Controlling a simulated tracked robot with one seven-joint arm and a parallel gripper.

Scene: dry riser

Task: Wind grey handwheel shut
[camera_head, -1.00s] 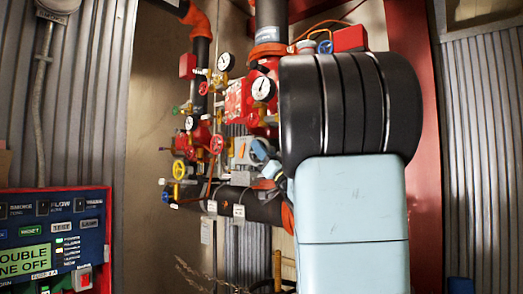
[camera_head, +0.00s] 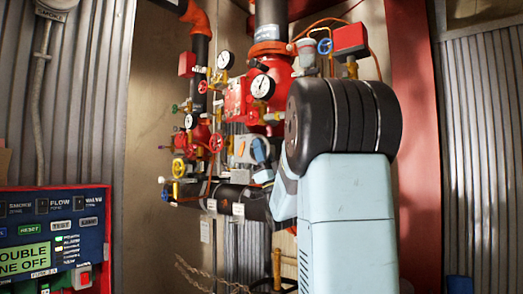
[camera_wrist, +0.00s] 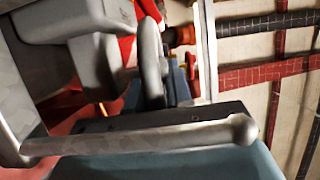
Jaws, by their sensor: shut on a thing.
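The grey handwheel (camera_wrist: 151,60) shows in the wrist view as a thick, smooth curved rim seen nearly edge-on. My gripper (camera_wrist: 165,98) is shut on it at the rim's lower end; a long finger with a dark pad crosses the foreground. The rest of the rim and the exact contact are hidden. In the head view my blue gripper (camera_head: 262,162) is small and partly covered by my arm, beside a grey housing (camera_head: 242,149) on the riser pipework. I cannot make out the handwheel's rim or how far it is turned there.
Red handwheels (camera_head: 216,141) and a yellow handwheel (camera_head: 179,168) sit close by on the left. A white gauge (camera_head: 262,87) is above. A black horizontal pipe (camera_head: 240,202) runs below. A red box (camera_head: 350,40) stands at upper right. The control panel (camera_head: 55,240) is lower left.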

